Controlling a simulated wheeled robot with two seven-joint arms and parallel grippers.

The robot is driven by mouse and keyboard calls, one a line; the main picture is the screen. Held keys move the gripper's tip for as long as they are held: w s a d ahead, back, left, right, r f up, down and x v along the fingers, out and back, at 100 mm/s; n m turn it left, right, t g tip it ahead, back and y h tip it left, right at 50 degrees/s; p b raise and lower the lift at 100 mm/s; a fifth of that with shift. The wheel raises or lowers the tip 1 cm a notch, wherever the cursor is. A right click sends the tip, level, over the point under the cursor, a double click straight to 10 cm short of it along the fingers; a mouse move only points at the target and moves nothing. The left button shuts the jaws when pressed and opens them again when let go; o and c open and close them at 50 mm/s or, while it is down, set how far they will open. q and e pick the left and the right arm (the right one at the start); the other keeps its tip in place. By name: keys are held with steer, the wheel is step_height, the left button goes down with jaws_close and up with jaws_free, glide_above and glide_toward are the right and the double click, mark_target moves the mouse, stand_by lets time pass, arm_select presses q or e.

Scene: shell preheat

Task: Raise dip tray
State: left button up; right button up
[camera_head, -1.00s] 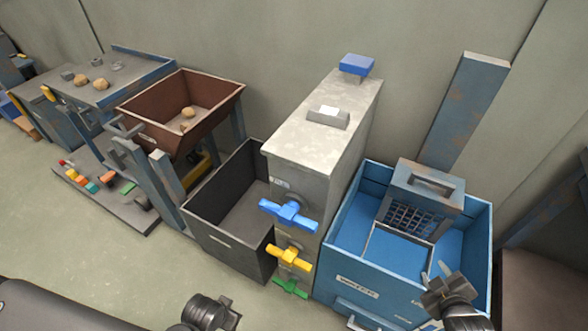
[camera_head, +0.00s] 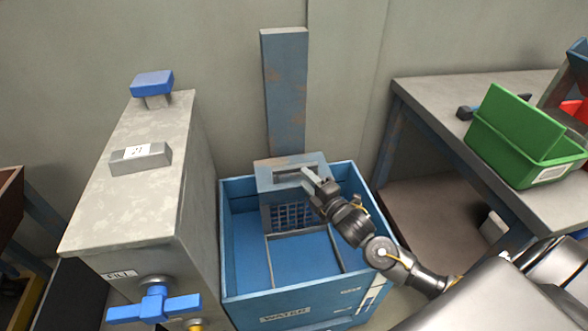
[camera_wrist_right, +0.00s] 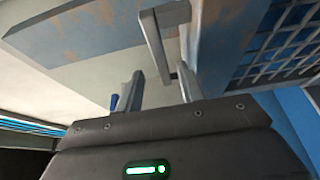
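The dip tray (camera_head: 292,215) is a blue-grey frame with a mesh panel and a slotted handle on top. It stands upright inside the blue water tank (camera_head: 300,290), in front of a tall rusty blue post. My right gripper (camera_head: 309,181) is at the right part of the handle in the head view. In the right wrist view its fingers (camera_wrist_right: 161,90) are spread apart, with the grey handle bar (camera_wrist_right: 155,45) reaching toward the gap between them. Contact with the bar cannot be told. My left gripper is out of view.
A grey cabinet (camera_head: 140,205) with a blue top knob and a blue valve (camera_head: 155,303) stands left of the tank. A table (camera_head: 440,110) with a green bin (camera_head: 520,140) stands at the right. The wall is close behind.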

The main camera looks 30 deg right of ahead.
mark_target(297, 170)
steer(key=w, duration=0.6)
steer(key=shift+a, duration=0.4)
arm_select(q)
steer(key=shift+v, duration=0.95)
arm_select(e)
steer(key=shift+w, duration=0.3)
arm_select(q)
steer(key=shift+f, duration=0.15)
arm_select(e)
jaws_close()
